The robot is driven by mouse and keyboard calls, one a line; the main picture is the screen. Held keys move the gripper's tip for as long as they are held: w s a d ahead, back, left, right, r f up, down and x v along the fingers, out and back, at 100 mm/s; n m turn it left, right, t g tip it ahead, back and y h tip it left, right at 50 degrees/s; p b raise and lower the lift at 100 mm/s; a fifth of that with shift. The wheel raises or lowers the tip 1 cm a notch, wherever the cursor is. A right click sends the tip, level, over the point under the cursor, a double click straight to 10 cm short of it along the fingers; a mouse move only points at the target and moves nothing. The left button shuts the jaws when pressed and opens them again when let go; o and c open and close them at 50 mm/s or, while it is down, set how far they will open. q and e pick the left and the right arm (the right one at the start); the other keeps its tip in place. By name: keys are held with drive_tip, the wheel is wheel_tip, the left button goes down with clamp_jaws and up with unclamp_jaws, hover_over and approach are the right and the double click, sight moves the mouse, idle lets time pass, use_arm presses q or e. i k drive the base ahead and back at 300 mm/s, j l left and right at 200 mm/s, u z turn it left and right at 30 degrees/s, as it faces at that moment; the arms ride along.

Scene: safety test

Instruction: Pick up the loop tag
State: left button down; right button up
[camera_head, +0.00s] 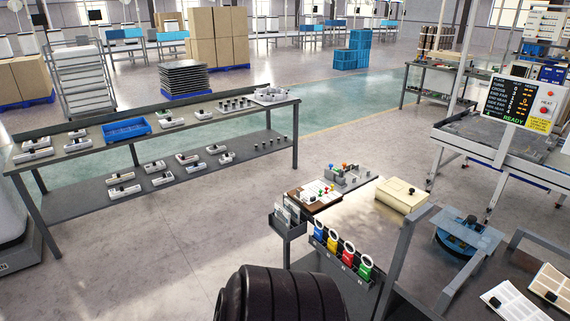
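Several coloured tags with pale ring-shaped loops stand in a row in a dark holder on the near side of a workbench. They are a blue one (319,233), a yellow one (332,243), a red one (347,257) and a green one (365,268). I cannot tell which of them, if any, is the loop tag. Neither of my grippers shows in the head view. A black ribbed rounded part at the bottom middle seems to be mine.
The workbench (350,215) also bears a cream box (402,195) and a board with coloured knobs (318,195). A blue round device (468,235) and open booklets (512,302) lie to the right. A two-level shelf table (80,150) stands left. The floor between is clear.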

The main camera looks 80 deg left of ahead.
sight(332, 244)
drive_tip(key=u, duration=2.3)
drive_tip(key=i+j+z, duration=0.1)
drive_tip(key=i+j, duration=0.25)
drive_tip(key=j, duration=0.3)
drive_tip(key=i+j+z, duration=0.15)
drive_tip(key=i+j, duration=0.05)
drive_tip(key=j, duration=0.1)
